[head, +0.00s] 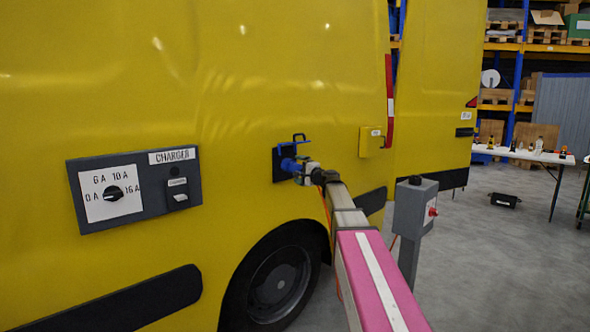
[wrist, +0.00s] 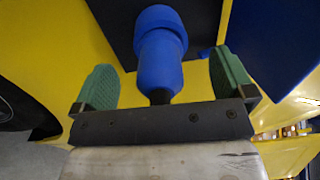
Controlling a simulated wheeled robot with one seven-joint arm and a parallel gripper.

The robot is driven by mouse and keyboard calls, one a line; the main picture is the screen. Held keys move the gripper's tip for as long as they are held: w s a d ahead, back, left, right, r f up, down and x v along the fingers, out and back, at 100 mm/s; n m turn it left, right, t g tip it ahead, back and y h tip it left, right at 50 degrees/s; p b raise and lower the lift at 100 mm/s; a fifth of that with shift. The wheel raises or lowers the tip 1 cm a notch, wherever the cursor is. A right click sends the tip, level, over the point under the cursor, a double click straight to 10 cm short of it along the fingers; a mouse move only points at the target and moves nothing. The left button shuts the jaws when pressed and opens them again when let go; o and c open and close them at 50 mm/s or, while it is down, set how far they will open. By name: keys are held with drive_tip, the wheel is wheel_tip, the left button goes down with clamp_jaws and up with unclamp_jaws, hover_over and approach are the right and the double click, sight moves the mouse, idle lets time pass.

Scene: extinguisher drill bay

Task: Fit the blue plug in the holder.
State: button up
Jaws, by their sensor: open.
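The blue plug (wrist: 160,62) points at a dark plate on the yellow van's side in the wrist view. The plug also shows in the head view (head: 290,165), at the dark holder plate (head: 277,166) with a blue bracket (head: 298,139) above it. The plug's front end meets the dark plate in the picture; how deep it sits I cannot tell. My gripper (head: 300,170) is at the plug's rear. Its green finger pads stand apart on both sides of the plug, with a gap on each side. The plug's cable end is partly hidden by my gripper.
A charger panel (head: 134,188) with a dial is on the van at left. A small yellow box (head: 372,141) is right of the holder. A grey post box (head: 414,205) with a red button stands close right of my arm. A white table (head: 520,154) stands farther back.

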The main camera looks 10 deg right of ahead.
drive_tip(key=c, duration=1.6)
drive_tip(key=shift+s, duration=0.15)
drive_tip(key=shift+v, duration=2.15)
drive_tip(key=shift+d, duration=0.1)
drive_tip(key=shift+v, duration=1.9)
